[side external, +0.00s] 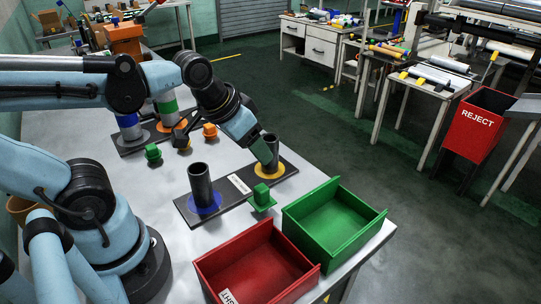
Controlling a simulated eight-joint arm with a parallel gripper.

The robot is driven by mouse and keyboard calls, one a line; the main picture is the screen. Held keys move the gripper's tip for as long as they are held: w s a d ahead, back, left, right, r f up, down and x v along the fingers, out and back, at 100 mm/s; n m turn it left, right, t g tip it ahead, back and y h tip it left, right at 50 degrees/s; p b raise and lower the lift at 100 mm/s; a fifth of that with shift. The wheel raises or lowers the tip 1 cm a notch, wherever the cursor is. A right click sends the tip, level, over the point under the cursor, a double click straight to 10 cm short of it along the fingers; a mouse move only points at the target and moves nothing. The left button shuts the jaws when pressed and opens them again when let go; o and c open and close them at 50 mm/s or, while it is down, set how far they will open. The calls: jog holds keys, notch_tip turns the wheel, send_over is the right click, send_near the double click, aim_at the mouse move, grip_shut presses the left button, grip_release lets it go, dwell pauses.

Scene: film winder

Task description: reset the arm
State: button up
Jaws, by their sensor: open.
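My gripper (264,152) is at the end of my pale blue arm, above the work table (350,232) and close beside the right black post (271,150). It is open; its fingertips are small and partly merge with the post, and I see nothing held. The right post stands on a yellow ring (268,170). The left black post (199,182) stands on a blue ring (204,204). Both are on a dark base plate (223,197) with a white label. A green block (262,197) stands by the plate's front edge.
A green bin (333,222) and a red bin (255,262) stand at the table's front, both seemingly empty. Behind are a blue-banded roll (128,127), a green-banded roll (167,105), a green block (152,154) and an orange block (210,131). A red REJECT bin (478,124) stands across the floor.

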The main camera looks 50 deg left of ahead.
jog(key=shift+a+f+t, duration=0.1)
jog(key=shift+a+t, duration=0.15)
jog(key=shift+t, duration=0.45)
